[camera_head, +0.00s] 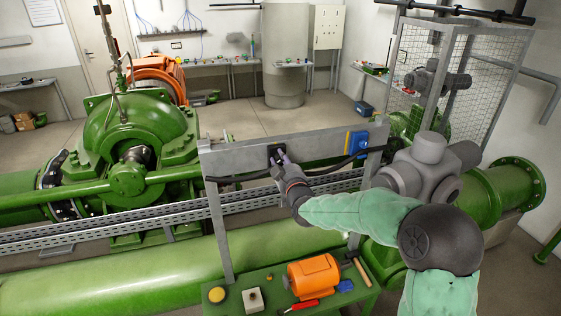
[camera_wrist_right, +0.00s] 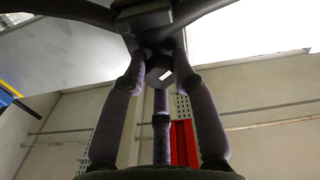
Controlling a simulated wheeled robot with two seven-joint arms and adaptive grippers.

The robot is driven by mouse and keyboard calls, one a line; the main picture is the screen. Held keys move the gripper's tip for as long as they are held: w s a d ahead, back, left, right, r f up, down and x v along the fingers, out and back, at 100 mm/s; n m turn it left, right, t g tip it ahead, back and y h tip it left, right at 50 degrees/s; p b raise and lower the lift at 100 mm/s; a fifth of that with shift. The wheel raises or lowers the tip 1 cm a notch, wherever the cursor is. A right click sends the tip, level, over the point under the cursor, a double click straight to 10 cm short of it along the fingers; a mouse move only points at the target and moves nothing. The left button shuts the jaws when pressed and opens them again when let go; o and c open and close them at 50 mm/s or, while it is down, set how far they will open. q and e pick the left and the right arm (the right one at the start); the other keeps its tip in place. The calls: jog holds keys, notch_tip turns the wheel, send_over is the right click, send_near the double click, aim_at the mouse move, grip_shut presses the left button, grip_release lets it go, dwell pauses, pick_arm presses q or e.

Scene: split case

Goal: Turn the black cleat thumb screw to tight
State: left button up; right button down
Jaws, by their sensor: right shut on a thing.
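The black cleat (camera_head: 274,152) sits on the upright grey panel (camera_head: 232,161), with a dark cable (camera_head: 240,178) running to it. My right gripper (camera_head: 281,160) reaches the cleat from the front. In the right wrist view its three fingers (camera_wrist_right: 160,62) close around the black thumb screw (camera_wrist_right: 158,75), which has a pale mark on its round end. The cleat body (camera_wrist_right: 145,18) shows above the fingertips. In the head view my gripper hides the screw. My left gripper is not in view.
A blue box (camera_head: 357,142) is on the panel to the right of the cleat. A green table (camera_head: 335,303) below holds an orange motor (camera_head: 314,276), a hammer (camera_head: 360,268) and small items. A large green pipe (camera_head: 120,280) runs along the front left.

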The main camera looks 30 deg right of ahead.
jog(key=shift+f, duration=0.15)
jog(key=shift+f+b, duration=0.1)
jog(key=shift+b, duration=0.45)
jog(key=m+b, duration=0.8)
jog(key=b, duration=0.1)
jog(key=m+b, duration=0.8)
jog(key=b, duration=0.1)
jog(key=shift+a+f, duration=0.2)
jog(key=m+b, duration=0.2)
jog(key=m, duration=0.2)
jog(key=shift+w+r+m, duration=0.1)
jog(key=shift+m, duration=0.2)
jog(key=shift+r+m+b, duration=0.1)
jog(key=shift+m+b, duration=0.45)
jog(key=shift+m, duration=0.85)
